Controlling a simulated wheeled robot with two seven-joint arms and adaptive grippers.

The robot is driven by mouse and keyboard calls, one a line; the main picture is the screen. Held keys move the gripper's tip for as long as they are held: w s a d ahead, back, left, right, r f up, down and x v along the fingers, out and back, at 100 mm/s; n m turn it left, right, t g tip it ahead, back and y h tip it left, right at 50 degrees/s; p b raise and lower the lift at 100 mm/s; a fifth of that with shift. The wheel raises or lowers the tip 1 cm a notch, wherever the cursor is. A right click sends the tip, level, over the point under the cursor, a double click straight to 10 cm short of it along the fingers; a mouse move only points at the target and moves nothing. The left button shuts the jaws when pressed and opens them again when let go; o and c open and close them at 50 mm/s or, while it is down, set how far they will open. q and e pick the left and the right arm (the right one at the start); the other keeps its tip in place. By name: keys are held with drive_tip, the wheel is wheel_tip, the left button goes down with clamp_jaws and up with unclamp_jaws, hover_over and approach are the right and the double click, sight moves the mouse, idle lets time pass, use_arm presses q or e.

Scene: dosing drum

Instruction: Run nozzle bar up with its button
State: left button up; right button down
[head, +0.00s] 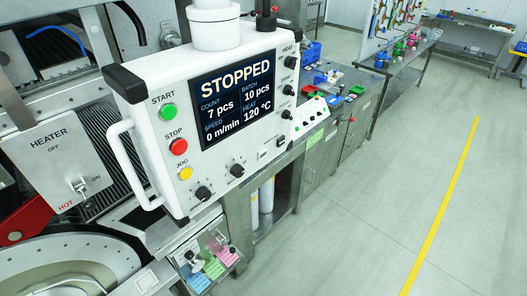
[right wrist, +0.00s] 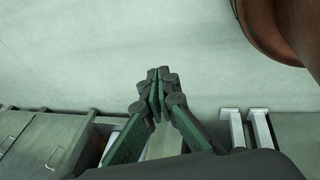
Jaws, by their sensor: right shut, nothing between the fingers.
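The white control panel (head: 150,95) fills the middle of the head view. Its screen (head: 236,100) reads STOPPED. Down its left side are a green START button (head: 167,111), a red STOP button (head: 178,146) and a yellow JOG button (head: 185,173). Dark knobs line its right and lower edges. A small white box with several small buttons (head: 311,117) sits just right of the panel; its labels are too small to read. I cannot make out the nozzle bar or which button is its own. My right gripper (right wrist: 157,92) shows in the right wrist view, shut and empty, above the pale floor.
A white handle (head: 127,165) sticks out left of the panel. A heater box (head: 62,155) with a switch stands further left. Grey cabinets (head: 322,158) run behind the panel, with small coloured bins on top. The floor (head: 350,235) at right is clear.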

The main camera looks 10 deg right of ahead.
sight(262, 154)
drive_tip(key=w+a+r+n+t+p, duration=0.2)
drive_tip(key=w+a+r+n, duration=0.15)
drive_tip(key=w+r, duration=0.75)
drive_tip(key=w+a+r+n+t+p, duration=0.3)
drive_tip(key=w+r, duration=0.5)
drive_tip(key=r, duration=0.6)
drive_tip(key=w+a+r+n+t+p, duration=0.1)
drive_tip(key=w+a+r+n+t, duration=0.3)
drive_tip(key=w+r, duration=0.7)
wheel_tip(262, 154, up, 49)
drive_tip(key=s+a+n+t+h+p, duration=0.1)
drive_tip(key=n+t+h+p, duration=0.1)
drive_tip(key=n+t+p, duration=0.4)
drive_tip(key=shift+a+f+n+h, duration=0.15)
drive_tip(key=shift+a+n+h, duration=0.15)
drive_tip(key=shift+n, duration=0.75)
drive_tip(key=shift+w+a, duration=0.1)
drive_tip(key=w+a+b, duration=0.2)
drive_tip(key=w+a, duration=0.3)
drive_tip(key=w, duration=0.2)
drive_tip(key=shift+a, duration=0.15)
